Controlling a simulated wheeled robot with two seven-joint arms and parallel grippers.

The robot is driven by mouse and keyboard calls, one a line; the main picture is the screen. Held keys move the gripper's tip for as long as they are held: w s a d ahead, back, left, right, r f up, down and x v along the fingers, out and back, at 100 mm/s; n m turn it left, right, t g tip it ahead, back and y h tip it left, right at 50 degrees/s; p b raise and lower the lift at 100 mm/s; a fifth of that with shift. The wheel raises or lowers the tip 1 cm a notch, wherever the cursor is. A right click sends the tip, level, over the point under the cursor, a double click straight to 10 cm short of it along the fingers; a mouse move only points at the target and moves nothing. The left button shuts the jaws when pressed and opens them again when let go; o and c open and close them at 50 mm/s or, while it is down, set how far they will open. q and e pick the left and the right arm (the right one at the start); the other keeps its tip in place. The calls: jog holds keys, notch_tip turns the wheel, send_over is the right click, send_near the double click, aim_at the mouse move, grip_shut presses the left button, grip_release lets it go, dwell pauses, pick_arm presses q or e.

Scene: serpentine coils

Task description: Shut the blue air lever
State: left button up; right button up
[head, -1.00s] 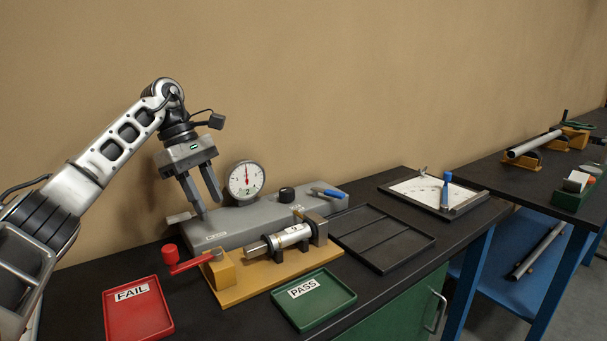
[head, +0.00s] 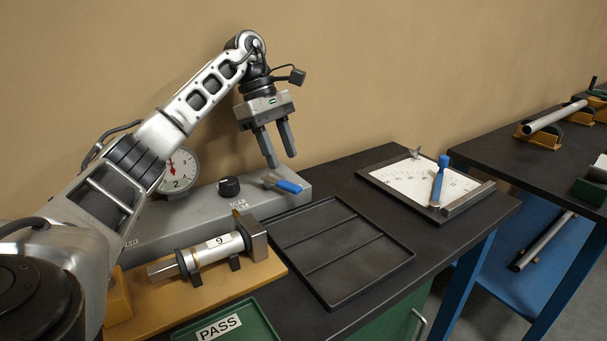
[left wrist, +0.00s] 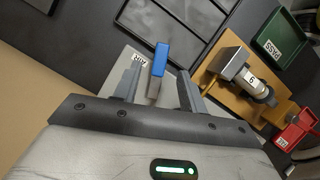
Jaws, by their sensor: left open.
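The blue air lever (head: 285,185) sits on the right end of the grey console (head: 200,213), its blue handle pointing right and toward the front. My left gripper (head: 278,160) is open and empty, fingers pointing down, just above the lever. In the left wrist view the lever's blue handle (left wrist: 160,59) lies between the two spread fingers, with the AIR label beside it; I cannot see contact. My right gripper is not in view.
A gauge (head: 179,172) and a black knob (head: 229,186) are on the console's left. A numbered cylinder (head: 218,248) lies in an orange fixture in front. An empty black divided tray (head: 340,291) is to the right. A green PASS tray (head: 262,326) is nearest.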

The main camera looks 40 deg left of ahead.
aim_at(291, 186)
pick_arm(q)
jog(key=shift+x, duration=2.75)
jog(key=shift+s, duration=0.15)
grip_shut()
